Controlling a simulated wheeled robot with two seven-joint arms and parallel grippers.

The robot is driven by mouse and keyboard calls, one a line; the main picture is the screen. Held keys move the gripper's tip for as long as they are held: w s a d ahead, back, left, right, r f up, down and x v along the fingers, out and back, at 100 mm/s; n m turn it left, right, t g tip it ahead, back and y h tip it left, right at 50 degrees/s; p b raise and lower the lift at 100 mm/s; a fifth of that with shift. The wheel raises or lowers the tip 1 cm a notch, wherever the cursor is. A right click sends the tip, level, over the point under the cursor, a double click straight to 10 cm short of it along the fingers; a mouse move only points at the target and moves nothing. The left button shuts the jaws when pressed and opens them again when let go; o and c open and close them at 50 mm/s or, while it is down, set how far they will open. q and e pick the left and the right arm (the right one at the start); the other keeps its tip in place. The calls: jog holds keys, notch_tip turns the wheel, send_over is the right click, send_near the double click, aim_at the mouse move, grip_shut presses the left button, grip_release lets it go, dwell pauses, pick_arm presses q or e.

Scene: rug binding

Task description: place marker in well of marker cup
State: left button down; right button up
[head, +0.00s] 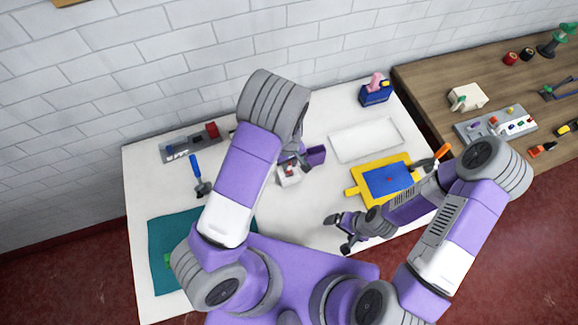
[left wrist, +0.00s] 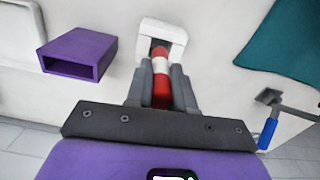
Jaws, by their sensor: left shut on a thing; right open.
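A white marker cup (head: 290,181) stands near the middle of the white table in the head view. It shows as a white block with a square well in the left wrist view (left wrist: 176,33). My left gripper (head: 288,166) is shut on a red marker with a white band (left wrist: 160,88). The marker's far end is at the cup's dark opening in the left wrist view; I cannot tell how deep it sits, if inside at all. My right gripper (head: 340,233) is open and empty over the table's front right, apart from the cup.
A hollow purple box (head: 316,155) stands close beside the cup, also in the left wrist view (left wrist: 72,67). A blue-handled tool (head: 195,167) and teal mat (head: 160,225) lie left. A yellow board with a blue panel (head: 388,180) and a white tray (head: 340,152) lie right.

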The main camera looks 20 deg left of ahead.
aim_at(289, 167)
pick_arm(q)
notch_tip(289, 167, down, 3)
jog(key=shift+s+f, duration=0.1)
jog(key=shift+f, duration=0.2)
pick_arm(e)
jog(key=shift+f, duration=0.1)
pick_arm(q)
jog(key=shift+f+b, duration=0.2)
jog(key=shift+b, duration=0.1)
pick_arm(e)
jog(key=shift+f, duration=0.2)
pick_arm(q)
jog(key=c, duration=1)
grip_release()
pick_arm(e)
jog(key=shift+r, duration=0.1)
pick_arm(q)
jog(key=shift+r, duration=0.1)
jog(key=shift+r, duration=0.1)
pick_arm(e)
jog(key=shift+r, duration=0.1)
pick_arm(q)
notch_tip(289, 167, up, 12)
jog(key=shift+r+p, duration=0.1)
jog(key=shift+p, duration=0.65)
pick_arm(e)
jog(key=shift+r, duration=0.6)
